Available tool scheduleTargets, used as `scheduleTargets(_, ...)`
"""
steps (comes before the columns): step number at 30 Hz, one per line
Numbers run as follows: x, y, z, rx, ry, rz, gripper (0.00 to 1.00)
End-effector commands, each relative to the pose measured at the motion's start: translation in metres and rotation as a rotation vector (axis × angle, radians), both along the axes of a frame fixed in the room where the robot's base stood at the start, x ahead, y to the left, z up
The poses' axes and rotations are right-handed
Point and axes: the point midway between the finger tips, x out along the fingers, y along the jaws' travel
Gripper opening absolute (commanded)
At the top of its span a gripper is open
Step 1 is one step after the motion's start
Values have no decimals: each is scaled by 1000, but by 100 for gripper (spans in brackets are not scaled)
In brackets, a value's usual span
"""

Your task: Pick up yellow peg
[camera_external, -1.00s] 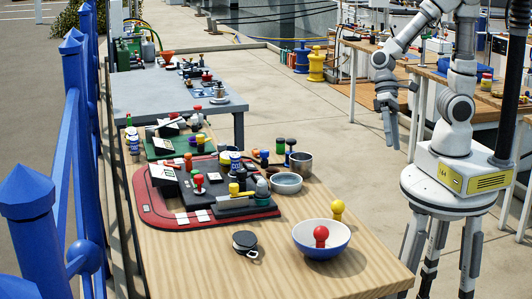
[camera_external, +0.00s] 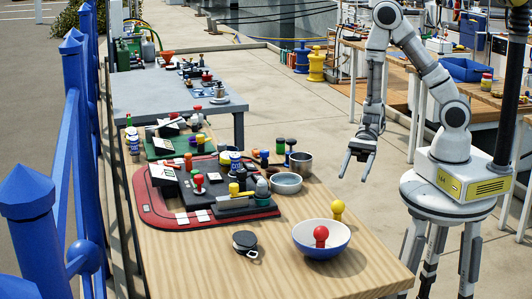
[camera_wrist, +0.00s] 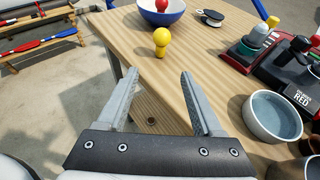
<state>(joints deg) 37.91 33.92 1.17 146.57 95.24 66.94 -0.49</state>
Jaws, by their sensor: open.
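The yellow peg (camera_external: 338,210) stands upright on the wooden table, just behind the blue-and-white bowl (camera_external: 321,239). In the wrist view the yellow peg (camera_wrist: 161,41) stands ahead of my fingers, near the table edge, with its round head and base visible. My gripper (camera_external: 357,166) is open and empty, beyond the table's right edge in the external view and apart from the peg. In the wrist view my gripper (camera_wrist: 160,88) has its two fingers spread, with nothing between them but table edge and floor. A red peg (camera_external: 321,235) sits in the bowl.
The wooden table (camera_external: 190,265) also holds a grey bowl (camera_external: 286,184), a dark cup (camera_external: 301,163), a black round case (camera_external: 245,242) and a red-and-black board (camera_external: 160,215) with several pieces. Bare wood lies around the yellow peg's right side.

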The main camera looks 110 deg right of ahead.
Motion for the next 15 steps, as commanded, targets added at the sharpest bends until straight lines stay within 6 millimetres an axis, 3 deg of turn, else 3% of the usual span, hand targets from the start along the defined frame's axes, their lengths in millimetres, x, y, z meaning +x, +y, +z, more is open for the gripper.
scheduleTargets(9, 40, 48, -27, 1, -1, 11, 68)
scheduleTargets(15, 61, 70, -38, 0, 0, 7, 68)
